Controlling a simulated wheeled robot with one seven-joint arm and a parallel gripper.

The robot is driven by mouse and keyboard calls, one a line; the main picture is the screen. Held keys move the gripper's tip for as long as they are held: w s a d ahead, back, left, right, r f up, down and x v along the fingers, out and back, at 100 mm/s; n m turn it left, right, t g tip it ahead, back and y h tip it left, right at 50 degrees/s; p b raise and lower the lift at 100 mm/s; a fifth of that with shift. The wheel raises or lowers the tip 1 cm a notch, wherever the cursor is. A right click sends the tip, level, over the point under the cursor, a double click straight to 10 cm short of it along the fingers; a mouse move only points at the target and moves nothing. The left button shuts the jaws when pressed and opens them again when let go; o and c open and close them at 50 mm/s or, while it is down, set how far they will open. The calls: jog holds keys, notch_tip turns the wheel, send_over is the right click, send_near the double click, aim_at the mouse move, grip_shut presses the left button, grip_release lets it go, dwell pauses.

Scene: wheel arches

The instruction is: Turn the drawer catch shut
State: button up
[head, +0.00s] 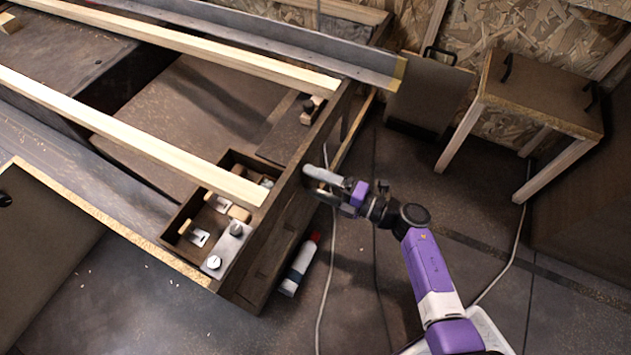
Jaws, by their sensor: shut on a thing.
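My gripper (319,181) is at the right-hand face of the dark wooden bench (283,222), reaching in from the right with its pale fingers against or very near that face. It is shut on a small part there, which I take to be the drawer catch. The fingers hide the catch, so its angle cannot be told. A dark drawer-like front (270,262) shows lower on the same face, below and left of the gripper, and looks flush with it.
An open wooden box (172,228) on the bench holds several small tools. A red-capped bottle (299,266) is on the floor by the bench. A small table (540,92) stands at upper right. A pale cable (325,290) crosses the floor.

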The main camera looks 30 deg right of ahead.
jog(key=o, duration=1.4)
jog(key=shift+c, duration=0.2)
jog(key=p+v, duration=0.2)
jog(key=v, duration=0.6)
jog(key=shift+w, duration=0.1)
